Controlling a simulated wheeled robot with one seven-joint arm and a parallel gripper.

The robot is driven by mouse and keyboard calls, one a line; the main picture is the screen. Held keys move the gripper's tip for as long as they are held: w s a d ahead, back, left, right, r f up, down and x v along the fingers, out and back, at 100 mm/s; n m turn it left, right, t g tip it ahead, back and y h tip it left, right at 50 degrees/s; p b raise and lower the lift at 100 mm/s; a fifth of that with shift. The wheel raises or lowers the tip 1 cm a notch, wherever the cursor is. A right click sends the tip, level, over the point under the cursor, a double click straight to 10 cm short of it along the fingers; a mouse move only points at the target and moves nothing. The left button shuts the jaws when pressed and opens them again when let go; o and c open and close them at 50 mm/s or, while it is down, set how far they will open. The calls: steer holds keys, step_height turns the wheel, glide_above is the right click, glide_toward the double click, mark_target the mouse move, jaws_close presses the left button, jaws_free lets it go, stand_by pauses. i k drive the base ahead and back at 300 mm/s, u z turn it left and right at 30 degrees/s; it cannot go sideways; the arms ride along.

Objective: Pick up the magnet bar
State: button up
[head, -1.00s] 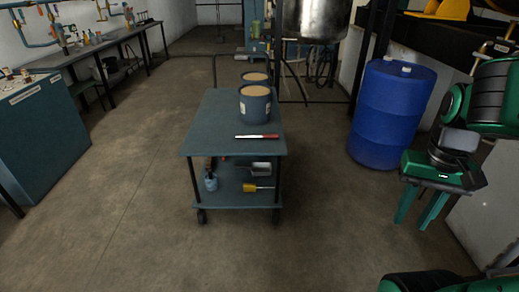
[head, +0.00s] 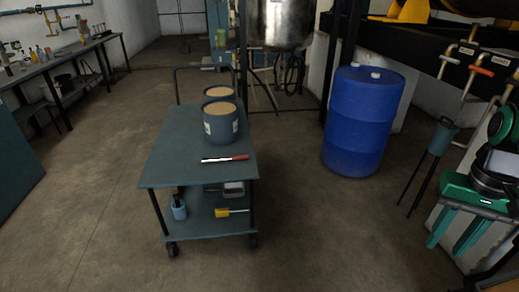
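The magnet bar (head: 225,159) is a thin bar, whitish at the left and red at the right. It lies flat on the top shelf of a blue-grey cart (head: 178,150), near its front edge, in front of a blue tub. My gripper (head: 447,250) is at the right side of the head view, with green fingers pointing down. Its fingers are apart with nothing seen between them. It is well to the right of the cart and away from the bar.
Two blue tubs with tan contents (head: 221,125) stand behind the bar. The lower shelf holds a blue bottle (head: 179,208) and a yellow-ended tool (head: 226,212). A blue drum (head: 360,125) stands right of the cart. Floor is clear in front and left.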

mark_target(240, 157)
steer(key=z, duration=0.2)
steer(key=i, duration=1.15)
steer(key=u, duration=0.5)
steer(key=i, duration=0.6)
steer(key=u, duration=0.45)
